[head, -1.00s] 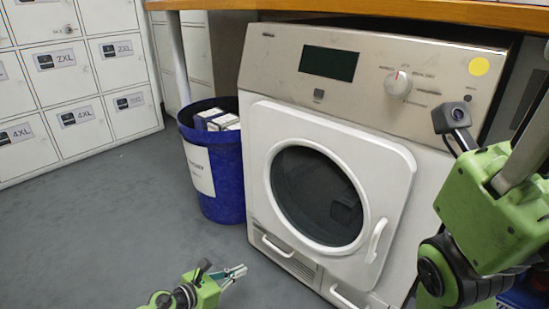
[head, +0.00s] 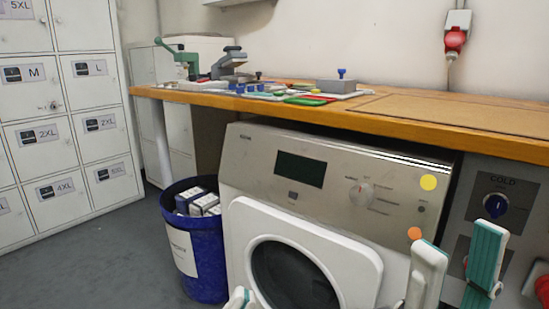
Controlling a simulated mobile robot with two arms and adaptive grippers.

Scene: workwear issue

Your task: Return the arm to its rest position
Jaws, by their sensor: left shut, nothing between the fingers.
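My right gripper (head: 457,268) stands upright at the lower right in the head view, in front of the machine's right side. Its two pale fingers with teal pads are well apart, with nothing visible between them. My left gripper (head: 240,298) shows only as small fingertips at the bottom edge, in front of the lower left of the machine's door. It is shut and empty; the rest of it is out of frame. The arms behind both grippers are mostly out of view.
The front-loading machine (head: 335,190), with its round door closed, stands under a wooden worktop (head: 420,122) bearing tools and small parts. A blue bin (head: 205,270) holding boxes stands left of it. White lockers (head: 105,145) line the left. Grey floor (head: 110,260) is clear between.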

